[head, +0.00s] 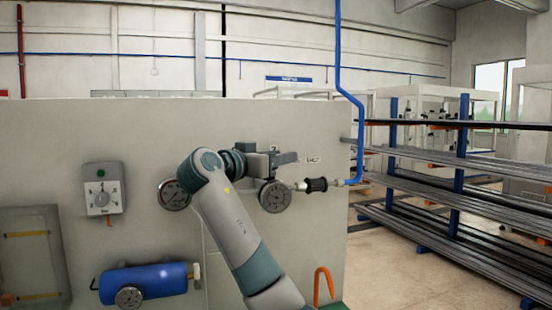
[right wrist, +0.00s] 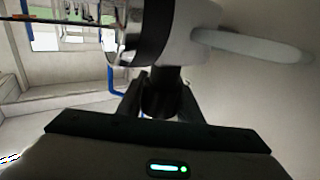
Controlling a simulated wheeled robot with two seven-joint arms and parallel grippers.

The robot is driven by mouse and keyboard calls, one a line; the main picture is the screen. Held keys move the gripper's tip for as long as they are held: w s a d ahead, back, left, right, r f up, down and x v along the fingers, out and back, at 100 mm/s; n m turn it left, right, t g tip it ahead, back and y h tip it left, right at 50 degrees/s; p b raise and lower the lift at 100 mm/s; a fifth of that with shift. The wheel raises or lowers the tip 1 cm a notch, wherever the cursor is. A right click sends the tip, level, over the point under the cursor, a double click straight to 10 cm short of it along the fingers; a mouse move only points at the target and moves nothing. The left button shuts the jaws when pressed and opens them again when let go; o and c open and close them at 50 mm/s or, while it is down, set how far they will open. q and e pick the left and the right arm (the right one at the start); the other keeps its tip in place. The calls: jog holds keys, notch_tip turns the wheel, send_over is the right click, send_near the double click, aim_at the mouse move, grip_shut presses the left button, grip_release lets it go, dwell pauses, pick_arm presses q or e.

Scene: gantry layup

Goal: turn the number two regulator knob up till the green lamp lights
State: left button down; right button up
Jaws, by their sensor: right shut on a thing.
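The number two regulator is on the grey panel, under a small mark like a 2. Its round gauge (head: 275,196) faces me. My right gripper (head: 277,160) is at the regulator just above the gauge and covers its knob in the head view. In the right wrist view a dark knob (right wrist: 162,98) sits between the two fingers of my right gripper (right wrist: 160,88), which is shut on it. Pale regulator body shows beyond. I cannot make out a lit green lamp by this regulator. My left gripper is out of view.
Another gauge (head: 173,194) is just left of my right arm. A grey dial box (head: 103,190) and a blue cylinder (head: 145,282) are farther left. A black fitting (head: 316,184) joins a blue pipe (head: 361,140) right of the regulator. Bar racks (head: 450,190) stand at right.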

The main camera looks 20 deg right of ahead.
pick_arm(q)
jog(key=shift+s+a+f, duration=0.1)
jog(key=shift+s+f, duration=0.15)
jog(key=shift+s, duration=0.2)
pick_arm(e)
jog(key=shift+s+d+m+g+h, duration=0.15)
jog(key=shift+s+m+g+h, duration=0.1)
jog(key=shift+m+g+h, duration=0.65)
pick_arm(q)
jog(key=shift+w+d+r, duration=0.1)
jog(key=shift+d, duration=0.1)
pick_arm(e)
jog(key=shift+y, duration=0.3)
jog(key=o, duration=1)
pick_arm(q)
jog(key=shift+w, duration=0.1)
pick_arm(e)
jog(key=shift+o, duration=0.2)
